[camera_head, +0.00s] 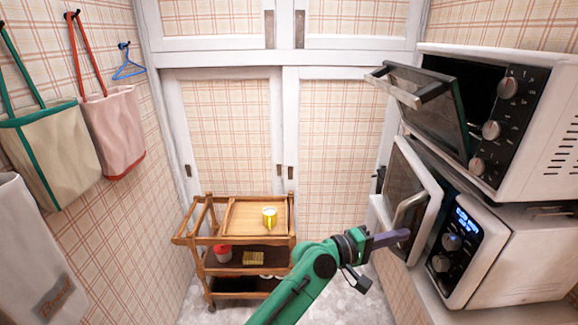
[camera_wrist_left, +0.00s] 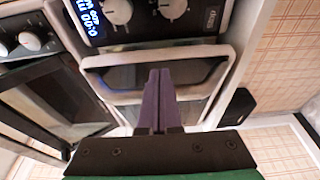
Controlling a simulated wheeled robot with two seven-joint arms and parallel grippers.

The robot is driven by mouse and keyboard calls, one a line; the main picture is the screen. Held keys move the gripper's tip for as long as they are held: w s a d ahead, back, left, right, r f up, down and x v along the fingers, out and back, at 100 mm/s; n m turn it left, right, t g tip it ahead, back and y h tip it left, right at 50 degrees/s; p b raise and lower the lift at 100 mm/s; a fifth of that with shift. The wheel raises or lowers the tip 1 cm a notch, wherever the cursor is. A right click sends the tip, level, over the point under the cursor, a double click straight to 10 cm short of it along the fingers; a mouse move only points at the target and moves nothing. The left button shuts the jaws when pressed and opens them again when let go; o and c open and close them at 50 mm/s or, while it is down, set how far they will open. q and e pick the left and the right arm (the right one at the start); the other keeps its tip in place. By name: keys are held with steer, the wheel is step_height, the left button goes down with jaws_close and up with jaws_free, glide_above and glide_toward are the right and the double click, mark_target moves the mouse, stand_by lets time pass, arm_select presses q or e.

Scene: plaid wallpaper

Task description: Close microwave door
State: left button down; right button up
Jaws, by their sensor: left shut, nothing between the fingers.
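The white microwave (camera_head: 520,262) with a blue display stands at the lower right in the head view. Its door (camera_head: 432,180) is open, swung out to the left, with a curved handle (camera_head: 405,208). My left gripper (camera_head: 406,236) has its purple fingers shut and empty by the lower part of the door, near the handle; I cannot tell if they touch it. My right gripper is not in view.
A toaster oven (camera_head: 545,110) with its glass door (camera_head: 425,100) hanging open sits above the microwave. A wooden cart (camera_head: 240,240) with a yellow cup (camera_head: 269,217) stands left of my arm. Bags (camera_head: 110,130) hang on the left wall. White cupboards (camera_head: 290,130) close off the back.

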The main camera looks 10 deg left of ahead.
mark_target(423, 237)
arm_select(q)
steer(key=shift+d, duration=1.9)
